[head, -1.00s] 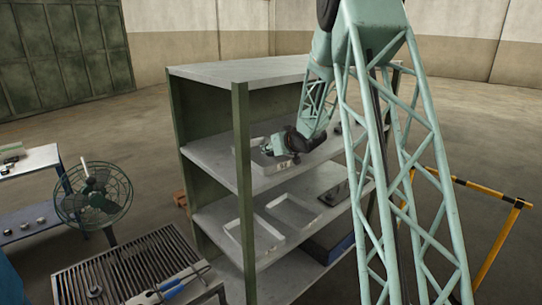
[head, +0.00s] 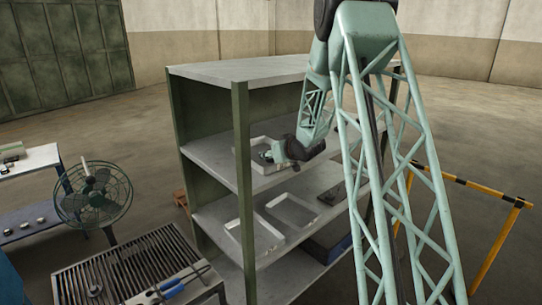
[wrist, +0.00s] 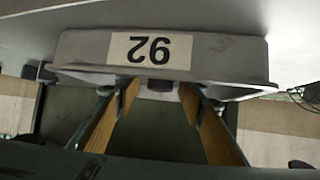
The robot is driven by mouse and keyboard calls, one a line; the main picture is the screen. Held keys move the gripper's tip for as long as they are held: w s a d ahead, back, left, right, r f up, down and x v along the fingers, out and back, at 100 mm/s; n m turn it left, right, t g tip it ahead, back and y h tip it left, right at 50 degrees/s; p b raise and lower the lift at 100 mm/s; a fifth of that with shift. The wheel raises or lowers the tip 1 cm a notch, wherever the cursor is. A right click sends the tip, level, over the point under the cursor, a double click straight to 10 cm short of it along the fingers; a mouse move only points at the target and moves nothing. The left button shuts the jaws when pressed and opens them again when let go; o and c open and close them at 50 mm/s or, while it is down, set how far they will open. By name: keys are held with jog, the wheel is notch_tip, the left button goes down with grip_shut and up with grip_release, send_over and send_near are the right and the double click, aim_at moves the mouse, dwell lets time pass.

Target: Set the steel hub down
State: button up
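A grey tray stands on the upper inner shelf; its far rim shows in the head view (head: 255,141), and its wall with an upside-down "92" label fills the top of the wrist view (wrist: 215,53). My gripper (head: 268,156) is at this tray, its tips small and partly hard to make out. In the wrist view my gripper (wrist: 160,92) has its two tan-padded fingers apart. A small dark piece, apparently the steel hub (wrist: 160,84), shows between the fingertips at the tray's rim, with a gap on each side. Most of it is hidden by the tray wall.
The shelf unit (head: 243,180) has green posts close around the arm. Two empty trays (head: 292,213) sit on the shelf below. A grate with blue-handled tongs (head: 170,288) and a fan (head: 95,195) stand at left. A yellow-black barrier (head: 480,190) is at right.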

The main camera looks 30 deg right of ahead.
jog(key=shift+o, duration=0.5)
jog(key=shift+r, duration=0.25)
jog(key=shift+b+v, duration=0.55)
jog(key=shift+v, duration=5.45)
jog(key=shift+f, duration=0.1)
jog(key=shift+s, duration=0.1)
jog(key=s+a+r+g+h, duration=0.1)
jog(key=s+a+r, duration=0.35)
jog(key=s, duration=0.35)
jog(key=s+a+r+g, duration=0.2)
jog(key=s+a+r, duration=0.25)
jog(key=s, duration=0.45)
jog(key=s+a+r+g+h, duration=0.1)
jog(key=s+a+r, duration=0.35)
jog(key=s, duration=0.35)
jog(key=s+a+g, duration=0.1)
jog(key=s+a, duration=0.3)
jog(key=s, duration=0.8)
jog(key=s+a+g+y, duration=0.1)
jog(key=s+a, duration=0.4)
jog(key=s, duration=0.7)
jog(key=s+a+g+y, duration=0.1)
jog(key=s+a, duration=0.4)
jog(key=s, duration=0.7)
jog(key=shift+a+f+g, duration=0.25)
jog(key=shift+g, duration=0.35)
